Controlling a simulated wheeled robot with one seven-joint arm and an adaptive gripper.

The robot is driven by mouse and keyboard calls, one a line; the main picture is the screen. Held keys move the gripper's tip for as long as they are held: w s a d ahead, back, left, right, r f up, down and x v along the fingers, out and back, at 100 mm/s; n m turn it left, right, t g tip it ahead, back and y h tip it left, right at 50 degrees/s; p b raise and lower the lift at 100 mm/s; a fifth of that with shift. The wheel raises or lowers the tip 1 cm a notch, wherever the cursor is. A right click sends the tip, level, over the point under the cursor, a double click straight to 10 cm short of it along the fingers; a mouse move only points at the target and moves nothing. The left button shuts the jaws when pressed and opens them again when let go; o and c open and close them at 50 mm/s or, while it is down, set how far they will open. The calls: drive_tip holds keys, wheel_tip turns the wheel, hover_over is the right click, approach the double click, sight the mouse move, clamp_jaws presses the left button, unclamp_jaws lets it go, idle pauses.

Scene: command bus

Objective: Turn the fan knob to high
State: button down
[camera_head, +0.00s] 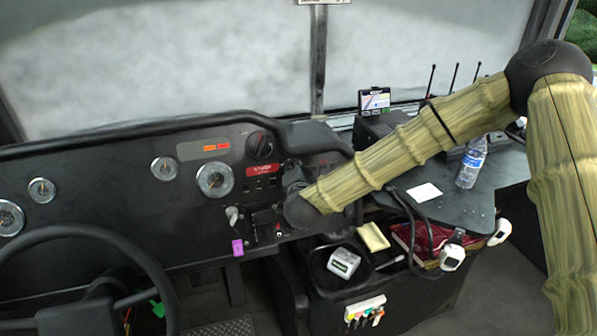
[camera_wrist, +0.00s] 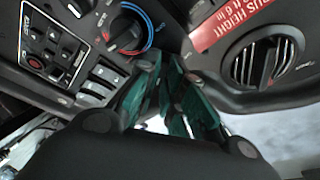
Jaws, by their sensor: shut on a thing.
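My gripper (camera_wrist: 166,66) reaches the dashboard's control panel in the wrist view, its teal fingers close together. They are shut on what appears to be the fan knob, at the end of the knob row; the fingers hide it, so its setting cannot be read. Beside the left finger is a black knob (camera_wrist: 125,28) with a red and blue ring, and part of another knob (camera_wrist: 78,5) shows at the top edge. In the head view, my forearm and wrist cover the panel, and the fingertips are hidden.
A round air vent (camera_wrist: 268,62) and a red bus height label (camera_wrist: 232,22) lie right of the fingers. Rocker switches (camera_wrist: 102,80) lie to the left. The steering wheel (camera_head: 75,232) is at lower left; a water bottle (camera_head: 471,163) stands on the right console.

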drive_tip(key=shift+w+d+r+m+h, duration=0.1)
drive_tip(key=shift+w+r+m+h, duration=0.1)
drive_tip(key=shift+m, duration=0.45)
drive_tip(key=shift+w+d+r+m+h, duration=0.1)
drive_tip(key=shift+r+m, duration=0.1)
drive_tip(key=shift+m, duration=0.45)
drive_tip(key=c, duration=1.8)
unclamp_jaws()
drive_tip(key=shift+s, duration=0.15)
drive_tip(key=shift+f+g, duration=0.15)
drive_tip(key=shift+g, duration=0.15)
